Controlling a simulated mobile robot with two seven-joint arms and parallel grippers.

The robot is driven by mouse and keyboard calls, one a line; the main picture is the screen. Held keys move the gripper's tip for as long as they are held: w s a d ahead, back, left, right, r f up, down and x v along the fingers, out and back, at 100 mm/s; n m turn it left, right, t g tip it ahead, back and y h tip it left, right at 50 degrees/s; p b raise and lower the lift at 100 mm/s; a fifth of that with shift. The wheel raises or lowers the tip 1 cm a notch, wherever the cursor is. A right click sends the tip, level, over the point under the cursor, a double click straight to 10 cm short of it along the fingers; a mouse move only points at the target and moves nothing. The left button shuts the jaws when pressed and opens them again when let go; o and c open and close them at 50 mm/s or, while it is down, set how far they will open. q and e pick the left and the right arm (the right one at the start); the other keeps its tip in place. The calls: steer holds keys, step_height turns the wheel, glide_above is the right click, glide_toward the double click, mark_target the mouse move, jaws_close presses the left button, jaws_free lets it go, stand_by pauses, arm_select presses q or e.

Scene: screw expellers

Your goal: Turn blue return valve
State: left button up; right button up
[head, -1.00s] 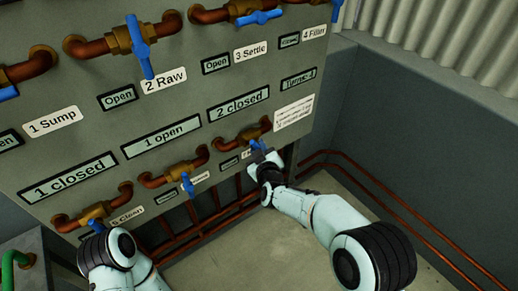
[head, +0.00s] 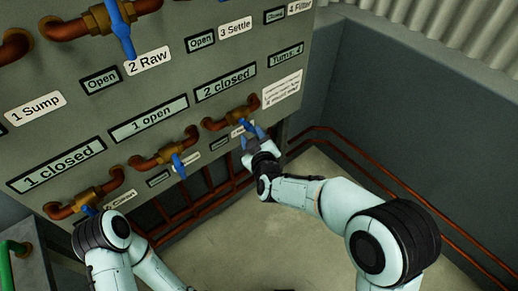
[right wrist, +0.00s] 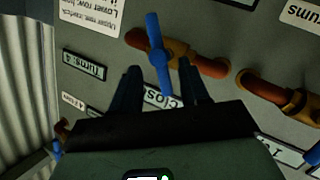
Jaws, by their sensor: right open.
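A blue valve handle (head: 241,121) sits on a brass and copper pipe fitting at the right end of the panel's lower row. The small label under it is too small and covered to read, so I cannot confirm it says return. My right gripper (head: 252,134) is open, close in front of this handle. In the right wrist view, the blue handle (right wrist: 158,55) stands nearly upright between the two dark fingers (right wrist: 160,75), beyond their tips; contact is not clear. My left arm comes in at lower left, but its gripper is out of sight.
Other blue handles sit on the lower row (head: 178,165) and the upper row (head: 121,36). Displays read "1 closed" (head: 57,165), "1 open" (head: 147,119), "2 closed" (head: 225,83) and, it seems, "Turns: 4" (head: 286,56). Copper pipes (head: 362,155) run along the right wall; the floor (head: 225,245) is clear.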

steer(key=v, duration=0.7)
steer(key=shift+s+p, duration=0.3)
steer(key=shift+s, duration=0.05)
steer(key=shift+d+r, duration=0.1)
steer(key=shift+d, duration=0.05)
steer(key=s+d, duration=0.4)
steer(key=s, duration=0.2)
steer(key=shift+s+d, duration=0.2)
steer(key=shift+d, duration=0.1)
